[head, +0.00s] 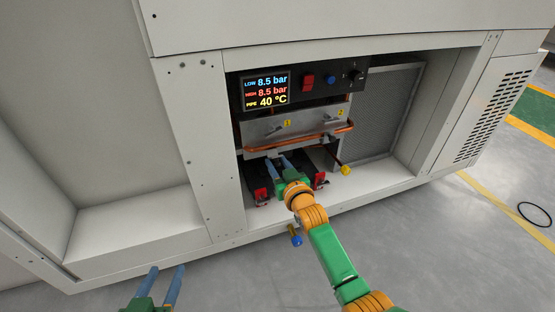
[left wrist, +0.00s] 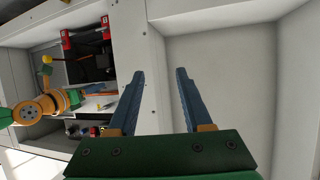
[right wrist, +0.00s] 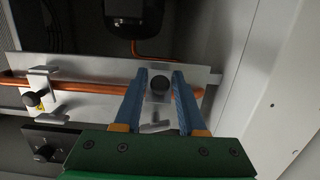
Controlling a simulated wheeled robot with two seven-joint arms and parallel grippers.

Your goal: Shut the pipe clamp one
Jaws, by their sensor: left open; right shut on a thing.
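Pipe clamp one sits on a grey metal plate (head: 262,132) inside the open cabinet bay, below a yellow "1" label (head: 287,123). A copper pipe (head: 330,136) runs along the plate. In the right wrist view the clamp (right wrist: 160,98) shows a dark round knob between my fingers. My right gripper (head: 279,163) reaches into the bay and is shut on this clamp; the fingers hide its sides, so I cannot tell how far its bar is turned. It also shows in the right wrist view (right wrist: 161,75). My left gripper (head: 168,270) is open and empty outside the cabinet.
A second clamp (right wrist: 40,86) with a black knob sits further along the pipe. Red-latched black parts (head: 260,195) stand on the bay floor. The left bay is empty.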

